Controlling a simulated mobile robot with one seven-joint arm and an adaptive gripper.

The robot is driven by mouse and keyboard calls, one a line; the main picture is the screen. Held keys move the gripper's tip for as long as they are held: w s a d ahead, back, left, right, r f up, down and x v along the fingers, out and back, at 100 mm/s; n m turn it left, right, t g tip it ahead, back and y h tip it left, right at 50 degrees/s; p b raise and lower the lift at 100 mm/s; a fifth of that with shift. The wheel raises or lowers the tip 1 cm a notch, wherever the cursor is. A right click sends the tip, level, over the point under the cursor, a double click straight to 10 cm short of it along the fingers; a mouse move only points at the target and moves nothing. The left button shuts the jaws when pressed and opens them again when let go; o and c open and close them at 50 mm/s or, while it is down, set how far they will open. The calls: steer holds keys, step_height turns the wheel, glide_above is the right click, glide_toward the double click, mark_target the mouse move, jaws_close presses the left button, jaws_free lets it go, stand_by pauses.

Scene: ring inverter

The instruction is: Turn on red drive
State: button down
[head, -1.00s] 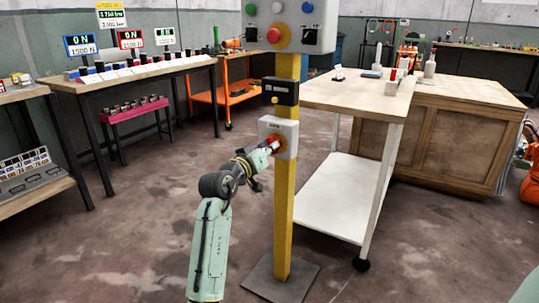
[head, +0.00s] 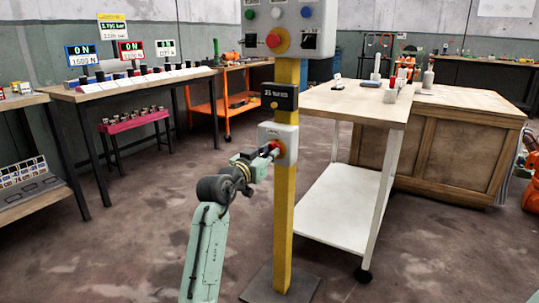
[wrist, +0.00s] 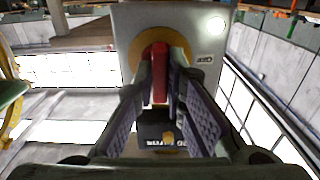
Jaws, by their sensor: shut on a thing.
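The red knob (wrist: 159,72) is on a yellow disc (wrist: 133,58) on the front of a grey switch box (head: 291,137) on a yellow post. My gripper (head: 269,151) is at the front of this box, and its padded fingers stand on both sides of the knob in the wrist view (wrist: 160,85). The gripper is shut on the knob, which lies along the fingers' gap. Part of the knob and disc is hidden by the fingers. A pale round lamp (wrist: 216,25) shows on the box face.
A black display (head: 279,97) is just above the switch box. A larger control panel (head: 290,15) with coloured buttons tops the yellow post (head: 284,215). A white trolley table (head: 352,104) stands close at right; benches line the left.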

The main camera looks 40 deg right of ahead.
steer(key=c, duration=1.6)
jaws_free()
steer(key=shift+c, duration=0.2)
steer(key=v, duration=1.2)
